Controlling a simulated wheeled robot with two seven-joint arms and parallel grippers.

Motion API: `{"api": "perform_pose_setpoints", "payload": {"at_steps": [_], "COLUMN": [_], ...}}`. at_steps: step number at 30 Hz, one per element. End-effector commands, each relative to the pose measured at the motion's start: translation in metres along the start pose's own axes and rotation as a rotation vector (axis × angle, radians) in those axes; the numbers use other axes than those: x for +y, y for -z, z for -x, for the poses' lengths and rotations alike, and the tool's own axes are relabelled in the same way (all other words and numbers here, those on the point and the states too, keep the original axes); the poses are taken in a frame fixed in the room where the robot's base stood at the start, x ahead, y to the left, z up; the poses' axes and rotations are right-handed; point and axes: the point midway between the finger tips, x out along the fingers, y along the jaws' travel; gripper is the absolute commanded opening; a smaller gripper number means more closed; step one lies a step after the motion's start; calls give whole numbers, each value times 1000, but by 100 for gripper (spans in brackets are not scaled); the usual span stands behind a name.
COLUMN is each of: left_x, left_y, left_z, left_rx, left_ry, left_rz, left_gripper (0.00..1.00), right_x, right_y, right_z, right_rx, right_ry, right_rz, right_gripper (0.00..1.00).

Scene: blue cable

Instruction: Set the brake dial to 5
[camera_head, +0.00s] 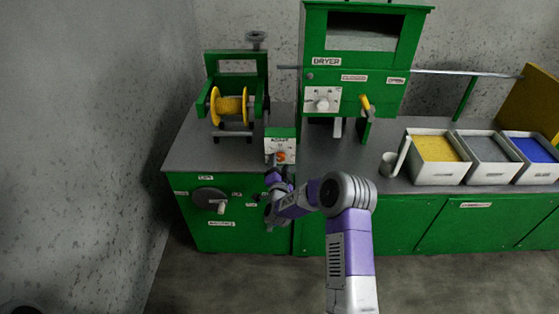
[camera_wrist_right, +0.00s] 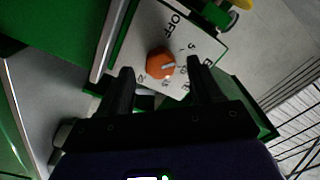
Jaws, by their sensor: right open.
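The brake dial is an orange round knob (camera_head: 279,157) on a white plate on the front of a small green box (camera_head: 280,132). In the right wrist view the orange knob (camera_wrist_right: 157,62) has a white pointer mark on its right side. The plate (camera_wrist_right: 145,38) around it reads OFF and 5, with further numbers that are small and partly blurred. I cannot tell exactly which number the pointer faces. My right gripper (camera_head: 273,174) is just in front of the dial. Its two dark fingers (camera_wrist_right: 161,68) are open, one on each side of the knob, with gaps showing. My left gripper is not in view.
A yellow spool (camera_head: 229,106) stands left of the brake box. The green dryer (camera_head: 342,77) with a white dial and yellow handle stands behind right. A white mug (camera_head: 388,165) and bins of yellow, grey and blue granules (camera_head: 436,148) are on the right counter.

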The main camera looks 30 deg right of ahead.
Motion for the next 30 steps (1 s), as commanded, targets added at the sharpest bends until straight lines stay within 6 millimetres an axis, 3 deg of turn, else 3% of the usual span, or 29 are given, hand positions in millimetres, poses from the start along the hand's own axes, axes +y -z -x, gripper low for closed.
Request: {"api": "perform_pose_setpoints", "payload": {"at_steps": [9,27,30], "left_x": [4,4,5], "left_y": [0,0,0], "left_z": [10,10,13], "left_rx": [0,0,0], "left_ry": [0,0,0], "left_rz": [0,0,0], "left_gripper": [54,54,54], "right_x": [0,0,1], "right_y": [1,0,-10], "right_z": [41,47,52], "right_rx": [0,0,-46], "right_ry": [-1,0,-11], "right_rz": [0,0,15], "right_gripper": [65,65,65]}}
